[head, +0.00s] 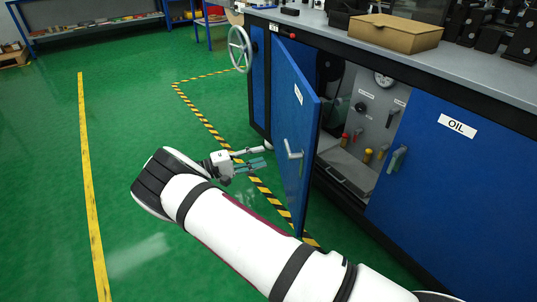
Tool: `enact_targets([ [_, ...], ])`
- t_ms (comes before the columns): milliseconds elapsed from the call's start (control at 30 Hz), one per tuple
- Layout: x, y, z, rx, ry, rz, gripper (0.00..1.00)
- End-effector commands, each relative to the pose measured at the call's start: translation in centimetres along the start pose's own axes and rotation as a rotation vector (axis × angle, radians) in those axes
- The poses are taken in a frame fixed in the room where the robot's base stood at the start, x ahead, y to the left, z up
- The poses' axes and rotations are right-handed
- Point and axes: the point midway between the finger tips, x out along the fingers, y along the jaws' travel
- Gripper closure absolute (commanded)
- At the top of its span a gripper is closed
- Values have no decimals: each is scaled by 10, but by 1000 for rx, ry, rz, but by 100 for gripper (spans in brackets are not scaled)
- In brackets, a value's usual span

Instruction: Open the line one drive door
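The blue drive door (295,135) stands swung out from the cabinet, with a small white label whose text is too small to read. Its silver lever handle (292,150) is on the outer face, near the free edge. Behind it the cabinet interior (365,115) shows a gauge and several red and yellow knobs. My gripper (262,156) is to the left of the door, its fingers pointing right toward it. The fingers are apart with nothing between them, and they look clear of the handle.
A blue door marked OIL (458,127) is closed on the right. A handwheel (240,48) sticks out at the cabinet's left end. A cardboard box (395,32) sits on the worktop. Green floor (130,120) with yellow lines is open to the left.

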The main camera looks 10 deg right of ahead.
Motion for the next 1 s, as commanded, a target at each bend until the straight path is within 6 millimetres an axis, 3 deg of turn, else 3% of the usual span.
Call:
enact_targets([
  [367,-7,0,0,-1,-1,0,67],
  [533,-2,8,3,0,-22,-23,100],
  [767,32,59,31,-9,-169,-209,100],
  [1000,75,114,86,16,-366,-516,100],
])
